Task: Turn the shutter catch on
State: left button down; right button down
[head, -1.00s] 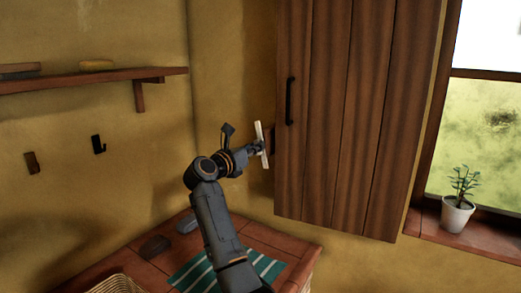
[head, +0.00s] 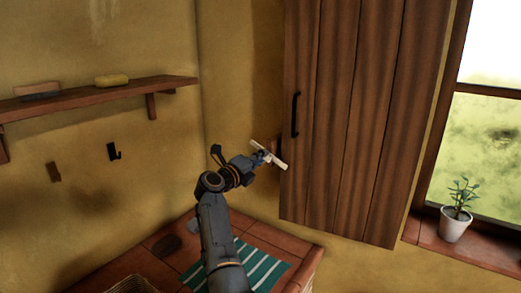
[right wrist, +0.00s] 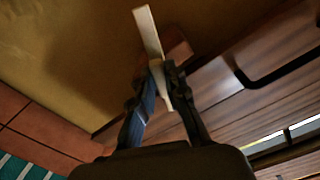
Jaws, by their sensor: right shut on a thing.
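The shutter catch (head: 275,158) is a slim cream bar at the left edge of the brown plank shutter (head: 350,130). It slants from upper left to lower right in the head view. In the right wrist view, the catch (right wrist: 149,32) runs between the fingers in front of a small wooden block (right wrist: 178,53). My right gripper (head: 262,157) is shut on the catch around its middle; its fingers also show in the right wrist view (right wrist: 163,75). The fingers hide part of the bar. My left gripper is not in view.
A black handle (head: 295,115) stands out from the shutter, right of the catch. A tiled counter (head: 160,240) with a striped green cloth (head: 262,270) lies below my arm. A wall shelf (head: 100,98) and hooks are at left; a potted plant (head: 455,222) stands on the sill.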

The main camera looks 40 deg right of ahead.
jog(key=shift+f+n+p, duration=0.1)
jog(key=shift+n+p, duration=2.05)
jog(key=shift+n, duration=0.25)
jog(key=c, duration=1.3)
grip_release()
jog(key=shift+c, duration=0.2)
jog(key=shift+a, duration=0.1)
jog(key=v, duration=0.7)
jog(key=shift+a, duration=0.2)
